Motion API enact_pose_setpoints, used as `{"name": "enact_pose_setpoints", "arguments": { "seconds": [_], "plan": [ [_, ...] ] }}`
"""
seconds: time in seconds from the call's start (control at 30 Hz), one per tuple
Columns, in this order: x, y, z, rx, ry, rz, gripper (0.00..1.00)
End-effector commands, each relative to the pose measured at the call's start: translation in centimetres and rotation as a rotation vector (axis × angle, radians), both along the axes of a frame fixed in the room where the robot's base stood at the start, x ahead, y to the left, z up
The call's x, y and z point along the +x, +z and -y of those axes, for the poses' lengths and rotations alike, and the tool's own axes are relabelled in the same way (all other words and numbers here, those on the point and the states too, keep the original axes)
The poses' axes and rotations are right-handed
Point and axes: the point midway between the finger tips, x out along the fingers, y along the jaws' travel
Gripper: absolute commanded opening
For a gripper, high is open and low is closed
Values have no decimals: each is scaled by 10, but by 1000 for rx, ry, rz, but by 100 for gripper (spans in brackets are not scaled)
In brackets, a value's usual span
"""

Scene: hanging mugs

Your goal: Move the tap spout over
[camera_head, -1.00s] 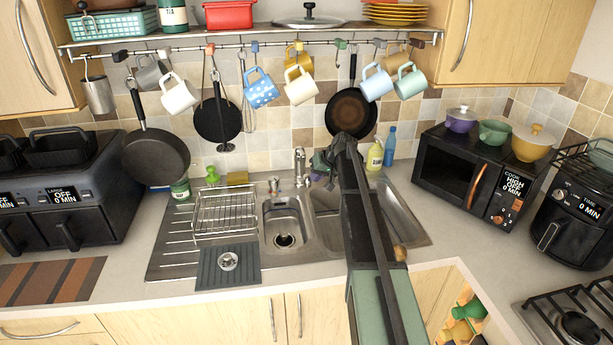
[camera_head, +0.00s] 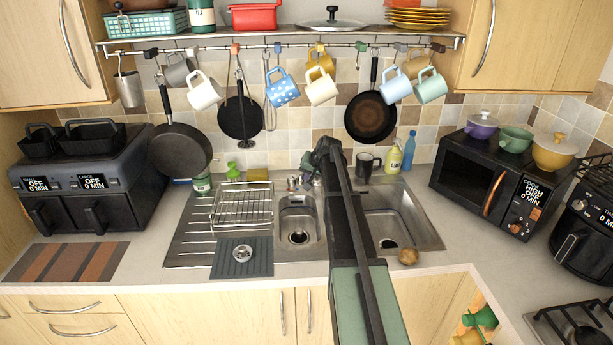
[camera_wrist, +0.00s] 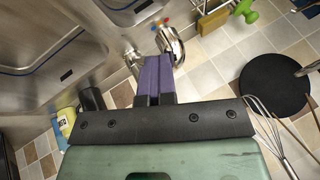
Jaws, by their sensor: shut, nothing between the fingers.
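The chrome tap (camera_wrist: 173,45) shows in the wrist view as curved, shiny metal with small red and blue marks near it. My gripper (camera_wrist: 166,62) has its two purple fingers shut together and empty, with the tips right at the tap. I cannot tell whether they touch it. In the head view my arm hides most of the tap, and only small chrome parts (camera_head: 292,183) show at the back of the sink. The spout's direction is not clear. The sink has a small left bowl (camera_head: 297,215) and a larger right bowl (camera_head: 405,222).
A wire dish rack (camera_head: 243,208) stands left of the small bowl. A dark mug (camera_head: 366,166) and a yellow bottle (camera_head: 393,156) stand behind the large bowl. Mugs and pans hang from the rail (camera_head: 230,48) above. A brown round object (camera_head: 408,257) lies at the sink's front edge.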

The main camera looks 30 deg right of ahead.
Motion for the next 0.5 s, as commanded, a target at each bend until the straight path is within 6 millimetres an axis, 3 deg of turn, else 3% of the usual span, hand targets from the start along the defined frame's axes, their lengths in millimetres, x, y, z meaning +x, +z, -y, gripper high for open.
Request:
{"name": "enact_pose_setpoints", "arguments": {
  "seconds": [0.27,0.5],
  "plan": [
    [0,2,0,3,3,3,0],
    [-25,12,23,2,9,2,0]
  ]
}}
